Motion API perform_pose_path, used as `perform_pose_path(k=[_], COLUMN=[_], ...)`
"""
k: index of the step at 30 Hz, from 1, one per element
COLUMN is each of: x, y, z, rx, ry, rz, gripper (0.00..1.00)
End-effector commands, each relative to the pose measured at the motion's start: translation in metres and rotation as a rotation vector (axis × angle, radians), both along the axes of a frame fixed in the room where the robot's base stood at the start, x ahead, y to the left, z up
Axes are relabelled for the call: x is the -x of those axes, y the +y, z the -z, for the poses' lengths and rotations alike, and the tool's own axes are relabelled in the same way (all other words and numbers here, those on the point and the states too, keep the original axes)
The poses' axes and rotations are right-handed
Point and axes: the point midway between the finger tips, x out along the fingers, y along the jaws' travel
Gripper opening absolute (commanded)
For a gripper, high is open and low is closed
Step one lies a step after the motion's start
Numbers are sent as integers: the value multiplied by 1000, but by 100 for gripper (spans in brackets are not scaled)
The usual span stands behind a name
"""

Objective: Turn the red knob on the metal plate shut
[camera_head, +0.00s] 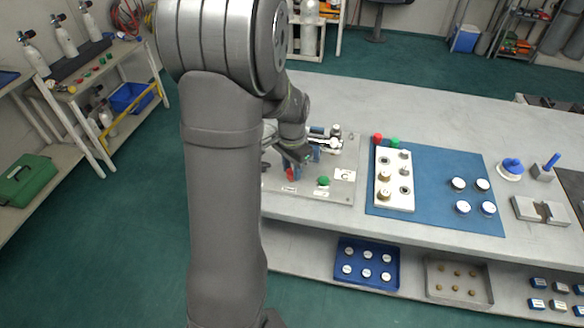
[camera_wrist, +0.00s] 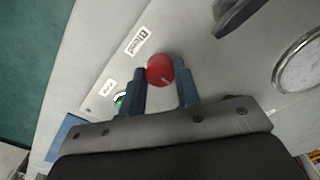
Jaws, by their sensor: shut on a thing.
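The red knob (camera_wrist: 160,70) is on the metal plate (camera_wrist: 213,62) and sits between the blue fingertips of my gripper (camera_wrist: 161,86) in the wrist view. A thin pale mark shows on its face. My gripper is shut on the red knob. In the head view my gripper (camera_head: 303,163) is over the metal plate (camera_head: 342,188), and the red knob (camera_head: 290,174) shows just below it, partly hidden by my arm. A green knob (camera_head: 323,181) is on the same plate to the right; part of it shows beside the left finger in the wrist view (camera_wrist: 119,101).
A round gauge (camera_wrist: 300,67) is at the right in the wrist view. White labels (camera_wrist: 138,41) lie near the knob. A blue mat (camera_head: 440,172) with a white valve block (camera_head: 394,205) and several white-faced gauges is right of the plate.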

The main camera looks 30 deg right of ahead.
Motion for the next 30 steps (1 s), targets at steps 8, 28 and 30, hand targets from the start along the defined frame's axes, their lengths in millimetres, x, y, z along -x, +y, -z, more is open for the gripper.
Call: perform_pose_path(k=[8,28,30], x=[0,-1,-1], y=[0,-1,-1], z=[0,-25,-40], rx=[0,4,4], ry=[-1,-5,-5], rz=[3,1,1], gripper=[7,51,51])
